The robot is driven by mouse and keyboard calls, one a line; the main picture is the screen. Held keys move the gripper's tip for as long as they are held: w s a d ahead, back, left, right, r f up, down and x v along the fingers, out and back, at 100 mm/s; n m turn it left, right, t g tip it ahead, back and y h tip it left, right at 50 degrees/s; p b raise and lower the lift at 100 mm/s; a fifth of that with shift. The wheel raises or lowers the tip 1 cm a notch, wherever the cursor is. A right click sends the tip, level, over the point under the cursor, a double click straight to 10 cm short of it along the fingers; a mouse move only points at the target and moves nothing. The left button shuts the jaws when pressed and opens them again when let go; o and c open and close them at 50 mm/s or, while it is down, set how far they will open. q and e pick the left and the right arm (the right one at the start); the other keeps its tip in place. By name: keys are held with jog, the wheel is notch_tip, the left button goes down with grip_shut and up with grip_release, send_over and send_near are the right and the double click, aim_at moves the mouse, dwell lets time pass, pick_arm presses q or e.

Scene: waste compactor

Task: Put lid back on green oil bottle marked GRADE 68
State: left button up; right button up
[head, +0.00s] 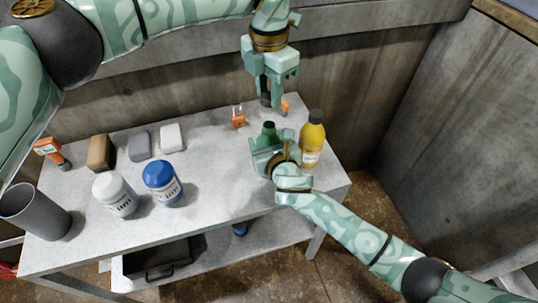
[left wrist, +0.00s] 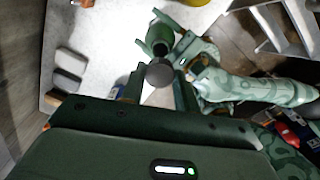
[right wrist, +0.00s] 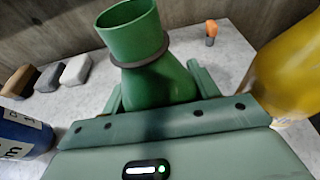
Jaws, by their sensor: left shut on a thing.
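The open green oil bottle (head: 268,133) stands on the grey table; its open neck faces up in the right wrist view (right wrist: 130,30), and no label shows. My right gripper (right wrist: 157,95) has a finger on each side of the bottle's body, close against it. My left gripper (head: 266,98) points down above the table behind the bottle. It is shut on a dark round lid (left wrist: 159,73), held apart from the bottle. In the left wrist view the bottle's mouth (left wrist: 160,47) shows just beyond the lid.
A yellow bottle (head: 313,140) stands close to the right of the green one. Orange items (head: 238,119) lie behind. Blue-capped (head: 161,174) and white (head: 115,192) jars, several blocks (head: 171,138) and a grey cup (head: 34,212) stand left. The table's middle is clear.

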jog(key=c, duration=0.3)
pick_arm(q)
send_over(268, 137)
jog(key=w, duration=0.2)
jog(key=shift+s+d+f, duration=0.1)
jog(key=shift+s+f, duration=0.05)
jog(key=shift+f, duration=1.1)
jog(key=shift+s+d+f, duration=0.1)
jog(key=shift+f, duration=1.1)
pick_arm(e)
jog(key=shift+c, duration=0.2)
pick_arm(q)
jog(key=shift+f, duration=0.9)
jog(key=shift+f, duration=0.5)
